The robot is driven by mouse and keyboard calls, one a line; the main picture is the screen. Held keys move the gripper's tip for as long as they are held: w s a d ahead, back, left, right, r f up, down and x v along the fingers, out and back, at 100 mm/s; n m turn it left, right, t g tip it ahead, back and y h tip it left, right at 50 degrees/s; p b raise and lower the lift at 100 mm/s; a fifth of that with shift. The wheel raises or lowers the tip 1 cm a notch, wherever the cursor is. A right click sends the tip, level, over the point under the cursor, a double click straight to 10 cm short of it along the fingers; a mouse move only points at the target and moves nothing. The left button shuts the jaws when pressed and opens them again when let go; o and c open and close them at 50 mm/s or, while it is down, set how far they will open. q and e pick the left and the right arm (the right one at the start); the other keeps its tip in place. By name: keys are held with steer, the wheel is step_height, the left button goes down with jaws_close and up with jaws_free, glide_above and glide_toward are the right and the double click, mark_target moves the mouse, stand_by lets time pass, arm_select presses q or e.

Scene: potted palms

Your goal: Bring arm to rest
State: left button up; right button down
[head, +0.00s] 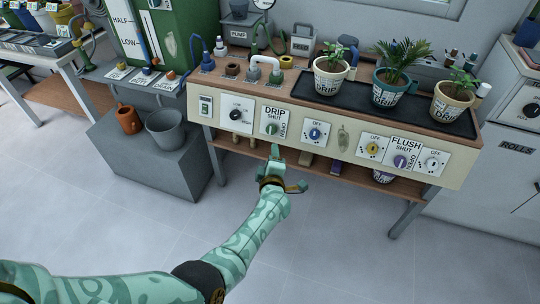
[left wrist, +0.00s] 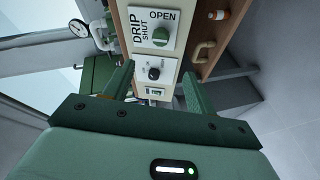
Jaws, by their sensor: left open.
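My left arm comes in from the lower left of the head view. Its gripper (head: 280,168) is in front of the bench, just below the DRIP panel (head: 273,122). The panel carries a green knob and the words SHUT and OPEN. In the left wrist view the two green fingers (left wrist: 153,80) stand apart with nothing between them. The green drip knob (left wrist: 161,37) shows beyond them, apart from the fingers. My right gripper is in neither view.
The bench (head: 215,87) has more knobs on its front, including the FLUSH panel (head: 405,153). Potted plants stand in a black tray (head: 312,88) on top. A grey bucket (head: 165,130) sits on a grey block at left. The floor (head: 340,245) in front is clear.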

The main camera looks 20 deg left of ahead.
arm_select(q)
steer(key=shift+s+d, duration=0.2)
steer(key=shift+s, duration=0.35)
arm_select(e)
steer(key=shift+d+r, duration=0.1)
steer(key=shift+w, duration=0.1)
